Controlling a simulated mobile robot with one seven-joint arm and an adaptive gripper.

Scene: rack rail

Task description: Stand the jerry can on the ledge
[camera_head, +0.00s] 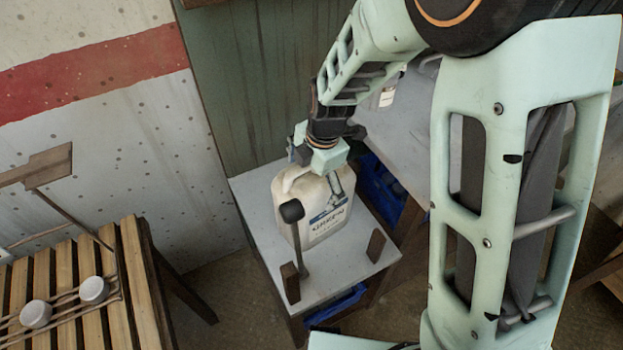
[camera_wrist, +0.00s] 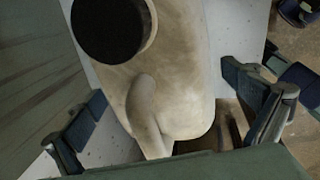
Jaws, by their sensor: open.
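The cream jerry can (camera_head: 325,214) stands upright on a grey ledge-like top (camera_head: 350,268) with its printed label facing front. A black cap (camera_head: 292,211) shows at its upper left, with a dark strip below it. My gripper (camera_head: 322,165) is over the can's top and hides part of it. In the wrist view, the can (camera_wrist: 185,80) runs down the middle, its black cap at top left and its handle below. My open gripper (camera_wrist: 170,115) has one finger on each side of the can, with visible gaps. No grasp shows.
Two short brown blocks stand at the top's front corners, one left (camera_head: 290,282) and one right (camera_head: 376,246). Blue crates (camera_head: 380,188) sit behind and below. A slatted wooden bench (camera_head: 75,290) with pale round knobs is at left. A green wall panel (camera_head: 260,90) rises close behind.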

